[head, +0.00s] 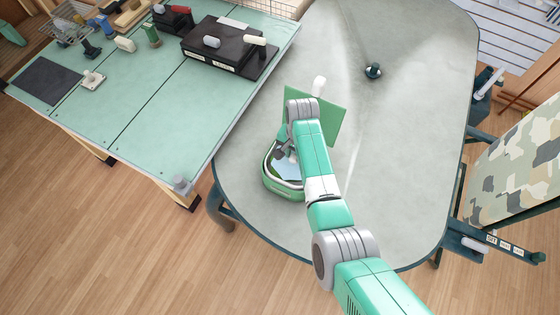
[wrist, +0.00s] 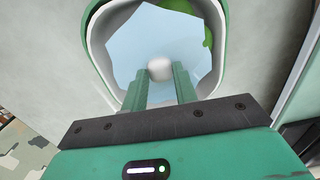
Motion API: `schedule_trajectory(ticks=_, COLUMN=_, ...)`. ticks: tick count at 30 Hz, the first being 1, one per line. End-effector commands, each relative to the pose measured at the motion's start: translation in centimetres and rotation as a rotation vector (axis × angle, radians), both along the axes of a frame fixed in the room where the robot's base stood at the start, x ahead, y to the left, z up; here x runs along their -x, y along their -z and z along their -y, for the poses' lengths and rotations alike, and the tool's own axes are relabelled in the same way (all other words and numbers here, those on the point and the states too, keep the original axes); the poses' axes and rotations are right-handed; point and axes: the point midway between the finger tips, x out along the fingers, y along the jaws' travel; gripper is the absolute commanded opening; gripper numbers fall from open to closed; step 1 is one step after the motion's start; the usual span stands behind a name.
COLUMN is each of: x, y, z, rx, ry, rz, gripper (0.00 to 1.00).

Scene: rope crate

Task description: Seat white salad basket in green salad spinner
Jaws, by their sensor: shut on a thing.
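The green salad spinner (head: 283,189) stands on the grey table near its left edge, partly hidden by my arm. Its green rim also shows in the wrist view (wrist: 90,14). The white salad basket (wrist: 103,45) shows as a white wall inside that rim, around a pale blue area with a green patch. My gripper (wrist: 160,78) is over the middle of the spinner, shut on a rounded white knob that looks like part of the basket. My gripper and arm hide the near side, and I cannot tell how deep the basket sits.
A green board (head: 330,118) is behind my arm, with a white cylinder (head: 319,86) by its far edge. A small dark object (head: 373,71) stands farther back. The grey table's right side is clear. A green workbench (head: 140,105) with a black case (head: 222,45) adjoins at left.

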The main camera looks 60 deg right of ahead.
Motion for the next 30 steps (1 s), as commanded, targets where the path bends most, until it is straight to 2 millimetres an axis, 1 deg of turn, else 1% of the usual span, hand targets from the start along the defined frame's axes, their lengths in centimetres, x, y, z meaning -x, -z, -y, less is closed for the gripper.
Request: schedule_trajectory(ticks=30, x=0.0, y=1.2, z=0.0, rx=0.001, ry=0.000, rz=0.001, gripper=0.00)
